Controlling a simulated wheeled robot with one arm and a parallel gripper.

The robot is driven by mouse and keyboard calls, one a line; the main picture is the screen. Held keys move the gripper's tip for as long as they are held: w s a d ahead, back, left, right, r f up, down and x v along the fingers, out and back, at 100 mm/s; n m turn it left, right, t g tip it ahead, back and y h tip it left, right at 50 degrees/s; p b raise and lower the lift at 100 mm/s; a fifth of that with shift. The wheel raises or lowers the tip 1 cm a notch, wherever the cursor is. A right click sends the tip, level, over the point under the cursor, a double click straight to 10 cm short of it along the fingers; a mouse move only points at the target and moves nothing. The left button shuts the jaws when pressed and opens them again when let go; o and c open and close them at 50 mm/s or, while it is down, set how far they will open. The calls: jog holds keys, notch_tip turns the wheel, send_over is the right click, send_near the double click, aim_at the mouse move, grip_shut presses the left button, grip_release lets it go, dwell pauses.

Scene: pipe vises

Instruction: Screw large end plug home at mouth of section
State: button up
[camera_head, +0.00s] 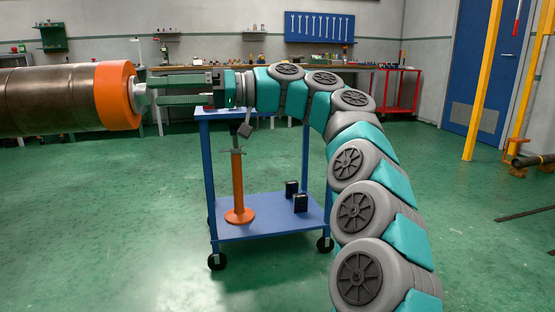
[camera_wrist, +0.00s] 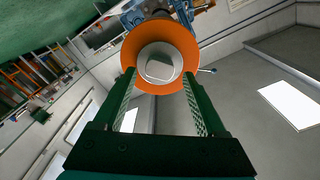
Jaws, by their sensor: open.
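The section (camera_head: 48,101) is a large dark metal pipe lying level at the left of the head view. An orange collar (camera_head: 118,95) rings its mouth; it also shows in the wrist view (camera_wrist: 160,31). The large end plug (camera_head: 138,92) is pale grey and sits at the mouth inside the collar. In the wrist view the plug's round face (camera_wrist: 146,57) surrounds a squarish head (camera_wrist: 160,69). My gripper (camera_head: 152,90) is level and points left at the plug. Its fingers are open, one on each side of the head, with gaps showing in the wrist view (camera_wrist: 160,76). I cannot tell how deep the plug sits.
A blue cart (camera_head: 262,231) stands below my arm, with an orange stand (camera_head: 238,189) and two small black blocks on its lower shelf. A workbench lines the back wall. A red cart (camera_head: 402,91) and a yellow post (camera_head: 481,82) are right. The foreground floor is clear.

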jog(key=shift+n, duration=1)
jog(key=shift+a, duration=0.1)
jog(key=shift+x, duration=0.9)
jog(key=shift+f, duration=0.1)
